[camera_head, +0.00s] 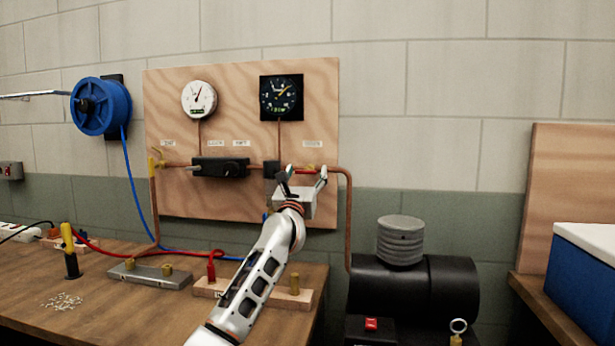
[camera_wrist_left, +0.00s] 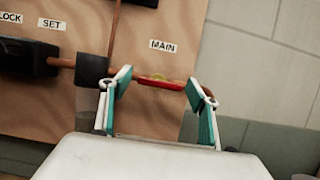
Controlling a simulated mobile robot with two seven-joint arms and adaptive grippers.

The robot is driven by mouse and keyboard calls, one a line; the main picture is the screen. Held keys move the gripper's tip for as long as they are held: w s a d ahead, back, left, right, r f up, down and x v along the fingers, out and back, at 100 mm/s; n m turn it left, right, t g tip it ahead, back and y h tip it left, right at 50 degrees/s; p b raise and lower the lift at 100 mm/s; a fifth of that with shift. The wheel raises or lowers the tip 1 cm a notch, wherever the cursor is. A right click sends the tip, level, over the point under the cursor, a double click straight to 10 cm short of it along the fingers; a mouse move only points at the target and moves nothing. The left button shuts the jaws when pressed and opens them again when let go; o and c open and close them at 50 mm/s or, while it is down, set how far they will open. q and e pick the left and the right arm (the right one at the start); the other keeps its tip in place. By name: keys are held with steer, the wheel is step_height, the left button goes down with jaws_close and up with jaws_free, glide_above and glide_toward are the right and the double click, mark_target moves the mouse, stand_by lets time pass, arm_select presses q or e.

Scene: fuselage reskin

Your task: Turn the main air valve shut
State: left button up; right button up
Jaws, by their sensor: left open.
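The main air valve has a red lever with a yellow middle (camera_wrist_left: 162,82), under the MAIN label (camera_wrist_left: 163,46) in the left wrist view. The lever lies roughly in line with the copper pipe. In the head view it is partly hidden behind my left gripper (camera_head: 304,178), at the right of the plywood board (camera_head: 240,75). My left gripper (camera_wrist_left: 158,90) is open, with one finger near each end of the lever. I cannot tell whether the fingers touch it. My right gripper is in neither view.
Two gauges hang above. A black compressor tank (camera_head: 440,285) stands below right. The workbench (camera_head: 110,310) holds several fittings and hoses.

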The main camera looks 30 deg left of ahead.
arm_select(q)
steer(key=shift+w+a, duration=0.1)
steer(key=shift+w, duration=0.15)
steer(key=shift+r, duration=0.15)
steer(key=shift+c, duration=0.3)
